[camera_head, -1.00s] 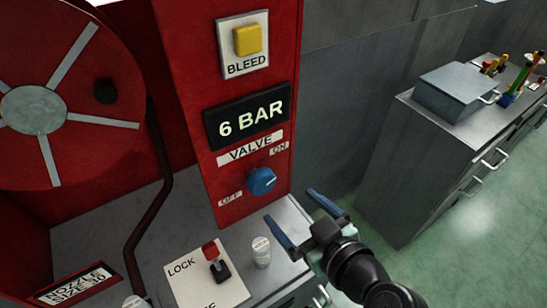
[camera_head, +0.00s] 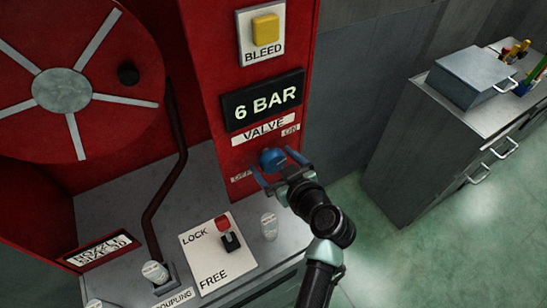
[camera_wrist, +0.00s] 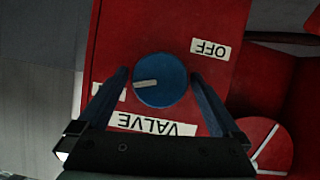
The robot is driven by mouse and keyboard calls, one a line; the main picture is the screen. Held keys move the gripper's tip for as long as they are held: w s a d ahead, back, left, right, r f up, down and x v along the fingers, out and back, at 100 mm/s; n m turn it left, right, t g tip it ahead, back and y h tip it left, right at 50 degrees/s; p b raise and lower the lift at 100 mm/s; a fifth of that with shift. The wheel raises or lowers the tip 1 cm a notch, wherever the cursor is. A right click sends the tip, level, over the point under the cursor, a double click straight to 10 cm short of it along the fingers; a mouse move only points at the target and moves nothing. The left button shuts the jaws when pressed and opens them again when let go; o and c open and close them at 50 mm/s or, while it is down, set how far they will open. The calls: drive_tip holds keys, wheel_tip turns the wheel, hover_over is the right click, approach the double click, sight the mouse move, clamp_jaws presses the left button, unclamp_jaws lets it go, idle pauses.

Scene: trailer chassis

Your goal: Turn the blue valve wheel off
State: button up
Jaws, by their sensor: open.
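The blue valve wheel (camera_head: 271,157) is a round blue knob on the red panel, below the VALVE label. In the wrist view the wheel (camera_wrist: 165,96) shows a white mark pointing left, towards the label partly hidden by my left finger. The OFF label (camera_wrist: 210,48) lies at upper right there. My gripper (camera_head: 274,168) is open in front of the wheel, one finger on each side. In the wrist view my gripper (camera_wrist: 158,77) straddles the wheel; I cannot tell whether the fingers touch it.
The yellow BLEED button (camera_head: 265,29) and 6 BAR display (camera_head: 262,101) are above the wheel. The LOCK/FREE lever (camera_head: 227,233) and a small white cylinder (camera_head: 269,227) stand on the grey bench below. A hose reel (camera_head: 62,90) is left.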

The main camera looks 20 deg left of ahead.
drive_tip(key=shift+w+a+f, duration=0.1)
drive_tip(key=shift+w, duration=0.05)
drive_tip(key=c, duration=1.2)
drive_tip(key=shift+c, duration=0.2)
